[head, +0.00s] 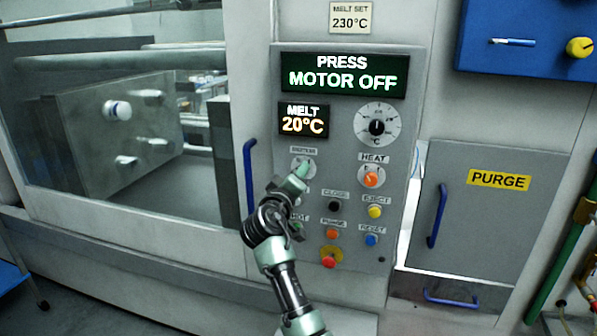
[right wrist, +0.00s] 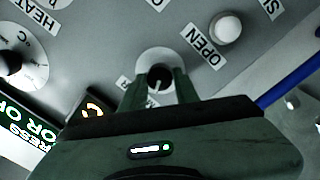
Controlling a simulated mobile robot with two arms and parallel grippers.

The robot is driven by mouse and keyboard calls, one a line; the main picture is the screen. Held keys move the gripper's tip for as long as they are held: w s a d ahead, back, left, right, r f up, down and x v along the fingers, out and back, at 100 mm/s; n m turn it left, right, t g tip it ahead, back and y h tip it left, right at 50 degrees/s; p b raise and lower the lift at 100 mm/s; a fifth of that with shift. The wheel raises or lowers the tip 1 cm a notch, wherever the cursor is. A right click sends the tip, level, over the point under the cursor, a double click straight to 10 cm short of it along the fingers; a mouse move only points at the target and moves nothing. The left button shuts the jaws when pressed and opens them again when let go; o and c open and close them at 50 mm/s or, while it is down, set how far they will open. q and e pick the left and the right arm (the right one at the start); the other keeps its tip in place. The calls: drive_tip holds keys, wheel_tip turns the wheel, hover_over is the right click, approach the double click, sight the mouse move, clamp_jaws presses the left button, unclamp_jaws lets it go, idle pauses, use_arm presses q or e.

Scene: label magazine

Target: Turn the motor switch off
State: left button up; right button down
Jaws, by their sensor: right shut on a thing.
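The motor switch (head: 295,168) is a round light plate with a small dark knob, at the left of the control panel (head: 330,215) in the head view. It also shows in the right wrist view (right wrist: 152,57). My right gripper (head: 302,171) is at the switch, with its green fingers on either side of the knob, and is shut on it. In the right wrist view the gripper (right wrist: 159,82) partly hides the knob. The display (head: 344,75) above reads "PRESS MOTOR OFF". My left gripper is not in view.
The orange heat knob (head: 371,179) sits right of the switch, with several coloured buttons below. A blue handle (head: 249,178) stands close to the left. The "MELT 20°C" display (head: 303,118) is just above. My right forearm covers some lower-left controls.

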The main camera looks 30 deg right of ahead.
drive_tip(key=shift+n+p, duration=0.45)
drive_tip(key=shift+n, duration=0.65)
drive_tip(key=shift+f, duration=0.1)
drive_tip(key=c, duration=1.1)
unclamp_jaws()
drive_tip(key=shift+o, duration=0.2)
drive_tip(key=b+v, duration=0.3)
drive_tip(key=v, duration=0.4)
drive_tip(key=shift+s+a, duration=0.25)
drive_tip(key=shift+a, duration=0.05)
